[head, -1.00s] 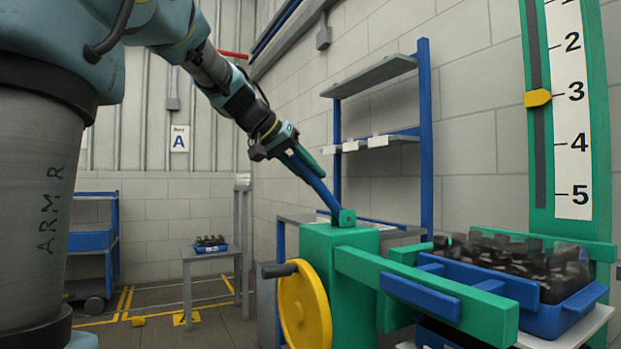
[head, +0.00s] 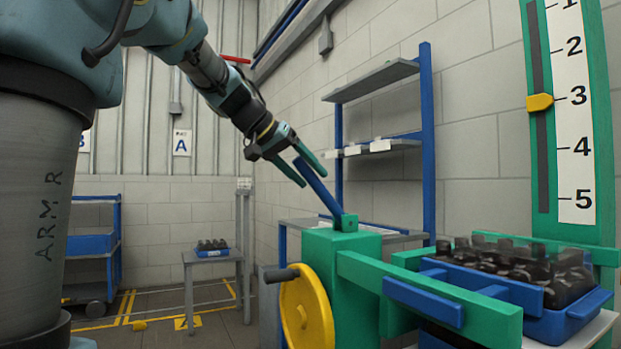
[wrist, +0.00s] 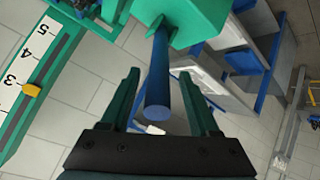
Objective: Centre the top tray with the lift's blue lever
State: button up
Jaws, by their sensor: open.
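The blue lever (head: 318,187) rises from a green bracket on top of the green lift housing (head: 342,270) and leans up to the left. My gripper (head: 305,172) is open at the lever's upper end. In the wrist view the lever (wrist: 158,80) stands between the two spread green fingers of my gripper (wrist: 158,88), with a gap on each side. The top tray (head: 567,325) is blue, holds several dark bottles, and sits at the right between the green arms of the lift.
A yellow handwheel (head: 305,315) is on the housing's front. A green scale post (head: 540,170) with a yellow pointer (head: 540,102) near 3 stands at the right. A blue-framed shelf (head: 428,150) is behind the lever. A small table (head: 190,258) with a tray stands farther back.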

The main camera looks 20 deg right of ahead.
jog(key=v, duration=0.9)
jog(key=shift+s+a+r, duration=0.1)
